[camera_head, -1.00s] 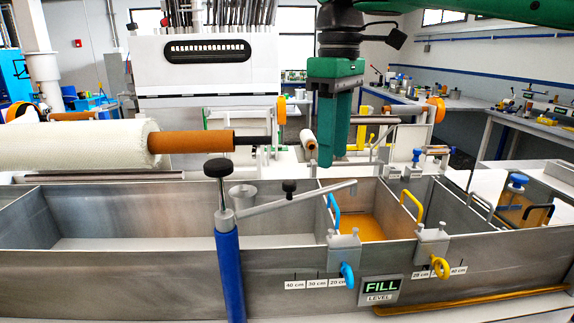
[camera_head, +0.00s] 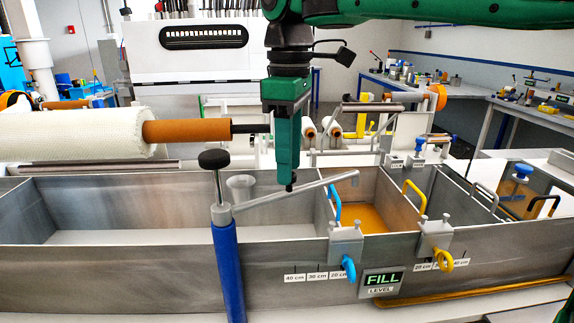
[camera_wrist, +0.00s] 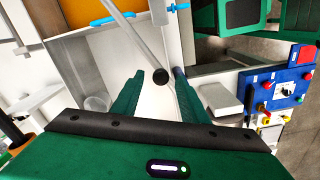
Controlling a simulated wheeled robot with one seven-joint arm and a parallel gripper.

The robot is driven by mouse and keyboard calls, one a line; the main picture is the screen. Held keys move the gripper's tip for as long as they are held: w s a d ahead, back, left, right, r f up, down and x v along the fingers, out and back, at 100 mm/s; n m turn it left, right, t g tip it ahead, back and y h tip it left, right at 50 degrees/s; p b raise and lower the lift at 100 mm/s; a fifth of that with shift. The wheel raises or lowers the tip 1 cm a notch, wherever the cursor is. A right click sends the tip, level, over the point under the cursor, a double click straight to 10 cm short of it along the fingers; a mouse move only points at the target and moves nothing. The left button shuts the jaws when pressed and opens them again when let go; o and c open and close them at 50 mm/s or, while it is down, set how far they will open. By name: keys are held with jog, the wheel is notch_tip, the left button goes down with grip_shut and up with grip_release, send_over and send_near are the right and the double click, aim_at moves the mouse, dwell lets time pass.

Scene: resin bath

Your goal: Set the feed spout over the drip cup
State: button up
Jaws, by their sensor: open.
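The feed spout (camera_head: 290,193) is a grey tube on a blue post (camera_head: 228,265) at the tank's front wall. It slants right, and its end lies over the amber resin bay (camera_head: 369,218). Its black knob (camera_head: 291,187) shows just under my gripper (camera_head: 290,180). In the wrist view the knob (camera_wrist: 160,77) appears between the tips of my open gripper (camera_wrist: 159,74); I cannot tell whether they touch it. The pale drip cup (camera_head: 240,184) stands behind the post, left of my gripper. It also shows at lower left in the wrist view (camera_wrist: 96,103).
A black knob (camera_head: 214,159) tops the post's upright rod, left of my gripper. Blue (camera_head: 336,205) and yellow (camera_head: 414,198) handles mark dividers around the resin bay. The fabric roll (camera_head: 75,135) lies behind the tank at left. The tank's left compartment (camera_head: 110,205) is largely empty.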

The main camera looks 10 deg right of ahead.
jog(key=shift+f, duration=0.65)
grip_shut()
